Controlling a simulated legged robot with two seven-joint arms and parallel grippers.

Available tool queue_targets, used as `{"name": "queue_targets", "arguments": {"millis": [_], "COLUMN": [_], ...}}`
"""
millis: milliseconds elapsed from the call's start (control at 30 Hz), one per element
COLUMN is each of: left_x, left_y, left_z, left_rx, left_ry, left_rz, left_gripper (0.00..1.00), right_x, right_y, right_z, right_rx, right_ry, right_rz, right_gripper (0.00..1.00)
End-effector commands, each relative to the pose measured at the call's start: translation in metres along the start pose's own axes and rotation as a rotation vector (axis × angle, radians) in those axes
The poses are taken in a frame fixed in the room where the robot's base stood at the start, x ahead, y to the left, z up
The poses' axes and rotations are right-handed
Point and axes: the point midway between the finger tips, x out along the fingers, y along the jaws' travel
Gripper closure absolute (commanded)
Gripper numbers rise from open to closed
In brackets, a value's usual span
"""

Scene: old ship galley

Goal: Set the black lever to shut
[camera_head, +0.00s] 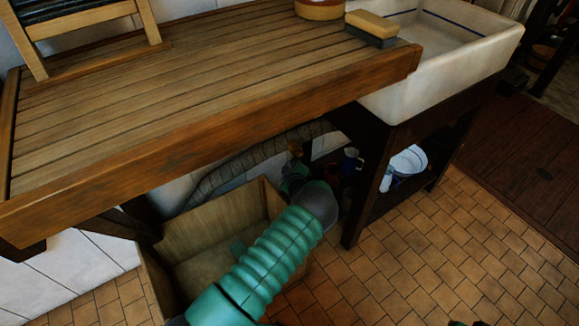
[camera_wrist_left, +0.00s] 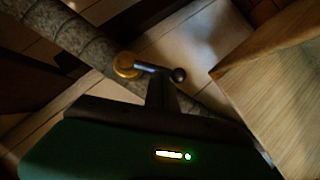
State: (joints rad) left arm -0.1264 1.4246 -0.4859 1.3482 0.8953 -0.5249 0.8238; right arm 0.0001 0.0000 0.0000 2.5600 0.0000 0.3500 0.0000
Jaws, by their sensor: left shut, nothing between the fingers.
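The lever (camera_wrist_left: 178,75) shows in the left wrist view as a short grey arm with a black ball knob, pointing right from a brass hub (camera_wrist_left: 127,65) on a wrapped pipe (camera_wrist_left: 85,45). In the head view a small brass piece (camera_head: 295,149) shows by the pipe under the counter; the lever itself is too dark to make out there. My left gripper (camera_head: 293,175) reaches under the counter, close to the brass piece. In the left wrist view the gripper (camera_wrist_left: 160,88) is shut and empty, just below the lever; I cannot tell whether they touch.
A wooden counter (camera_head: 200,105) overhangs the pipe and my left gripper. An open wooden crate (camera_head: 215,222) stands below, beside my arm. A white sink (camera_head: 440,75) on a dark stand is at right, with a blue-and-white pot (camera_head: 408,162) on its lower shelf. Tiled floor is clear at right.

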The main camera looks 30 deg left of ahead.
Motion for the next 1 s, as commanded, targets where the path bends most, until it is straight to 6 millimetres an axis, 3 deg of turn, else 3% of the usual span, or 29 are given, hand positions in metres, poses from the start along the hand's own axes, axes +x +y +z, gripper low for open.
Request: {"name": "queue_targets", "arguments": {"millis": [633,1000], "left_x": [0.007,0.021], "left_y": [-0.007,-0.014], "left_z": [0.008,0.028], "left_rx": [-0.146,-0.422], "left_ry": [0.002,0.003], "left_rz": [0.095,0.281], "left_gripper": [1.00,1.00], "right_x": [0.009,0.042], "right_y": [0.000,0.000], "right_z": [0.002,0.010], "right_rx": [0.000,0.000], "right_ry": [0.000,0.000], "right_rz": [0.000,0.000], "right_gripper": [0.42,0.42]}}
